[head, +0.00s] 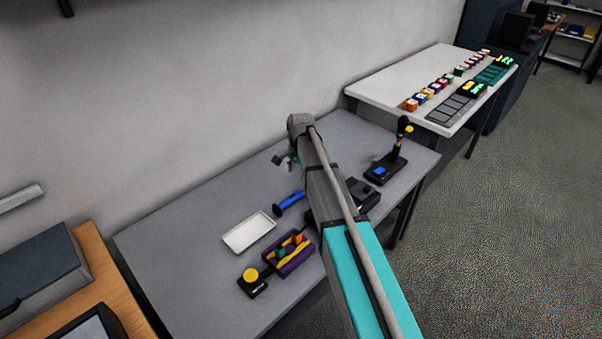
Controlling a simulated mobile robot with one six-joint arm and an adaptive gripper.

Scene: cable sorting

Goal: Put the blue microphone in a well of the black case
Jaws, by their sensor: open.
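The blue microphone (291,201) lies on the grey table, left of my arm, between the white tray and the arm. A black case (364,193) sits to the right of my arm, partly hidden behind it; its wells cannot be made out. My gripper (281,161) hangs from the arm's far end, beyond the microphone and apart from it. It is open and looks empty, though small and partly hidden in this view.
A white tray (249,233), a purple box (289,256) with coloured pieces and a black device with a yellow knob (251,281) are at left. A black stand (386,168) is at right. The table (185,245) is clear at left, with a wall behind.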

